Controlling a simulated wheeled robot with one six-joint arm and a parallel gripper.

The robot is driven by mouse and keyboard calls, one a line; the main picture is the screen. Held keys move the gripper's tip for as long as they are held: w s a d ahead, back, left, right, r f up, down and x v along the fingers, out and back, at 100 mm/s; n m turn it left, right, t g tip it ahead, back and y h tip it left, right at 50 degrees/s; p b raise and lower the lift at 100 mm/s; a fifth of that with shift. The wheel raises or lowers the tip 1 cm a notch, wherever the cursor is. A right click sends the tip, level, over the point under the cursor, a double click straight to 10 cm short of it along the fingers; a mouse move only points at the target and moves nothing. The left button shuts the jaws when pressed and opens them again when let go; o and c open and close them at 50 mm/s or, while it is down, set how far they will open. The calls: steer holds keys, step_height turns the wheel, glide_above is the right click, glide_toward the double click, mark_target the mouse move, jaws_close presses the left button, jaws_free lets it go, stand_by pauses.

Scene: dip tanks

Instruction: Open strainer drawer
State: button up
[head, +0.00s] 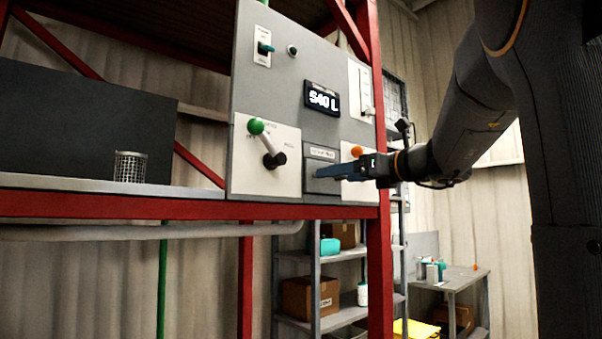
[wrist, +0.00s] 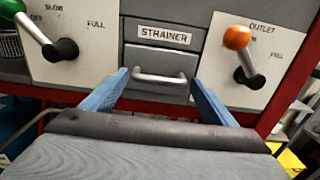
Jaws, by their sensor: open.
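The strainer drawer (wrist: 160,62) is a grey front in the panel, with a white "STRAINER" label (wrist: 164,34) above it and a light bar handle (wrist: 158,79) across it. It looks closed, flush with the panel. In the head view the drawer (head: 320,156) is partly covered by my gripper (head: 318,174). In the wrist view my gripper (wrist: 158,82) is open, with one blue finger on each side of the handle. The fingertips are close to the drawer front; I cannot tell whether they touch it.
A green-knobbed lever (head: 265,143) is left of the drawer, and an orange-knobbed lever (wrist: 240,52) is right of it. A display (head: 322,98) reads about 540 L. A mesh basket (head: 130,167) stands on the ledge at left. A red post (head: 378,250) is beside the panel.

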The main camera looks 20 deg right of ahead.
steer(key=shift+x, duration=1.15)
